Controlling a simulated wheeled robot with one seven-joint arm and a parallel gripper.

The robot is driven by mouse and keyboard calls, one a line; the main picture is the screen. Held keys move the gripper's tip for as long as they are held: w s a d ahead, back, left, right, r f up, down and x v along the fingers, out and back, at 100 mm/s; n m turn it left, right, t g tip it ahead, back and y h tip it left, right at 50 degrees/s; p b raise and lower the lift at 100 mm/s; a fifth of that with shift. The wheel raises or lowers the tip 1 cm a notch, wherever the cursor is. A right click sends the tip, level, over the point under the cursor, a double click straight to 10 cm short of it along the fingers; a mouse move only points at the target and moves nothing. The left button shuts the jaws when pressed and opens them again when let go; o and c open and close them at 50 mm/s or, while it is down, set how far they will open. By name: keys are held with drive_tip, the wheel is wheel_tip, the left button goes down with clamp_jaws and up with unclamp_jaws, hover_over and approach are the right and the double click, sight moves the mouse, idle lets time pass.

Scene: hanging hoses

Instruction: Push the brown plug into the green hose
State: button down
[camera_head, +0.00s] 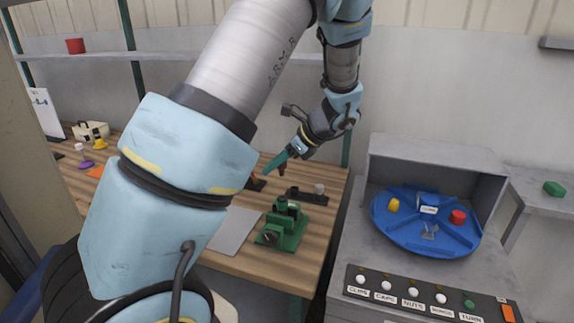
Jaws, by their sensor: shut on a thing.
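My gripper (284,163) is above the wooden workbench, angled down and to the left. It is shut on a small dark brown piece (282,170), which looks like the brown plug. A slim teal-green piece (274,163) slants down and left at the jaws. I cannot tell whether it is a finger or part of the green hose. No other green hose can be made out. My arm crosses the middle of the view and hides part of the bench.
A green fixture (284,226) stands on the bench below my gripper, with a dark rack (310,197) behind it. A grey plate (237,232) lies to its left. At right, a blue divided turntable (412,243) sits behind a labelled button panel (425,298).

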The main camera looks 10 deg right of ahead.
drive_tip(key=shift+p, duration=0.35)
wheel_tip(320, 180, down, 6)
drive_tip(key=b, duration=0.3)
idle(0.4)
drive_tip(key=shift+r+p, duration=0.1)
drive_tip(key=shift+p, duration=0.4)
idle(1.7)
drive_tip(key=shift+f+b, duration=0.95)
drive_tip(key=shift+f, duration=0.9)
drive_tip(key=c, duration=0.5)
unclamp_jaws()
drive_tip(key=shift+d, duration=0.15)
drive_tip(key=b+v, duration=0.2)
drive_tip(key=v, duration=0.8)
drive_tip(key=shift+d+r+b, duration=0.2)
drive_tip(key=shift+r+b, duration=0.1)
